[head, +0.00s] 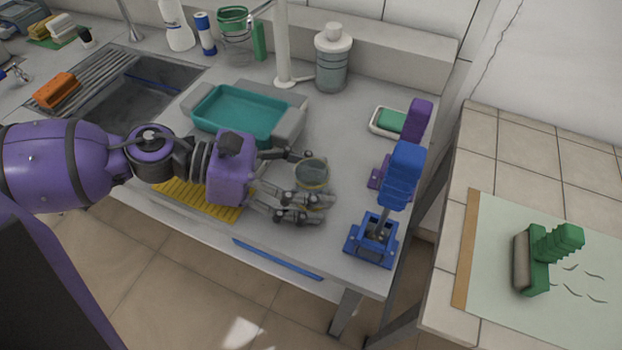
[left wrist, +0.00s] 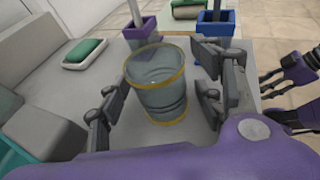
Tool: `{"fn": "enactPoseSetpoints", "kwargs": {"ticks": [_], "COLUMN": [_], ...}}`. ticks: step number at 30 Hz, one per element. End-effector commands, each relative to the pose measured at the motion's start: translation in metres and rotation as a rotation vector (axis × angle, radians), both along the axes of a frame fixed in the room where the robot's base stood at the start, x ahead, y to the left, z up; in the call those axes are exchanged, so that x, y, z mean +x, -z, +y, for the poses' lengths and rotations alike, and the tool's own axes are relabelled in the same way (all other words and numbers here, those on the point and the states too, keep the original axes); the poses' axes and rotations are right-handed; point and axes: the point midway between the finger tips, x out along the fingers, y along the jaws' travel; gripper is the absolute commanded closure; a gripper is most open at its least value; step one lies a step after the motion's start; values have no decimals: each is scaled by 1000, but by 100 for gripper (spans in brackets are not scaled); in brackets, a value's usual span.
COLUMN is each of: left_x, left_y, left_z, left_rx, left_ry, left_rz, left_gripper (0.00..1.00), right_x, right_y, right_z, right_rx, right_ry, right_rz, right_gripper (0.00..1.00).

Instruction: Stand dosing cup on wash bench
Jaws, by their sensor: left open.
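The dosing cup is a clear glass cup (head: 312,172) with yellow rims. It looks upright on the grey bench top (head: 345,150), right of the teal tray. In the left wrist view the cup (left wrist: 157,85) is between the fingers of my left gripper (head: 297,182). That gripper is open, with one finger on one side and two on the other, with small gaps to the glass. My right gripper (left wrist: 292,80) shows only partly at the right edge of the left wrist view; its opening is unclear.
A teal tray (head: 240,112) stands behind the left hand, and a yellow ribbed mat (head: 195,198) lies under it. A blue brush stand (head: 372,240) and purple stand (left wrist: 140,32) are near the right edge. A grey bottle (head: 332,65) stands behind; the sink (head: 125,95) is left.

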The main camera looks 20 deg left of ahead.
Motion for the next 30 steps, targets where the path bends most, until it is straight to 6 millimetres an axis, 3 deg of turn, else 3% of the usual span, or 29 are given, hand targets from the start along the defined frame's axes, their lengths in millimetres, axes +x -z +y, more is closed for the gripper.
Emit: {"fn": "enactPoseSetpoints", "kwargs": {"ticks": [9, 30], "left_x": [0, -9], "left_y": [0, -10], "left_z": [0, 25], "left_rx": [0, 0], "left_ry": [0, -2], "left_rz": [0, -2], "left_gripper": [39, 39], "right_x": [1, 6], "right_y": [-1, -22], "right_z": [0, -3], "right_rx": [0, -4], "right_ry": [0, 3], "right_rz": [-1, -16], "right_gripper": [60, 60]}}
